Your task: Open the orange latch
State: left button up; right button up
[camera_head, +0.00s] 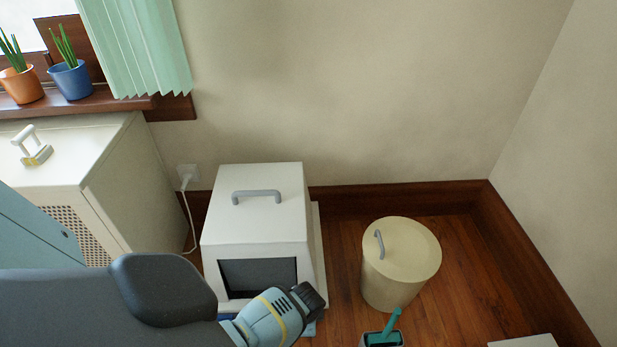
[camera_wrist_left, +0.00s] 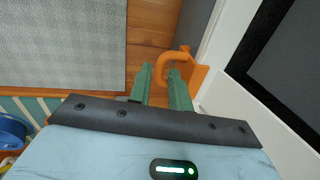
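The orange latch (camera_wrist_left: 175,55) shows in the left wrist view as a curved hook on a flat orange plate, beside a white frame edge. My left gripper (camera_wrist_left: 161,77) is open there, with its two green fingers apart. The latch's curved end reaches down to the gap between the fingertips; I cannot tell whether they touch. In the head view my left arm reaches in from the left to the front of the white box (camera_head: 258,230) with a dark front panel. The latch and the fingers are hidden in that view. My right gripper is in neither view.
A cream round bin (camera_head: 400,275) with a grey handle stands right of the box. A teal-handled item (camera_head: 383,338) is at the bottom edge. A cream cabinet (camera_head: 135,175) stands at left. A blue bowl (camera_wrist_left: 12,132) shows at lower left.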

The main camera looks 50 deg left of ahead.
pick_arm(q)
jog(key=shift+f, duration=0.15)
grip_shut()
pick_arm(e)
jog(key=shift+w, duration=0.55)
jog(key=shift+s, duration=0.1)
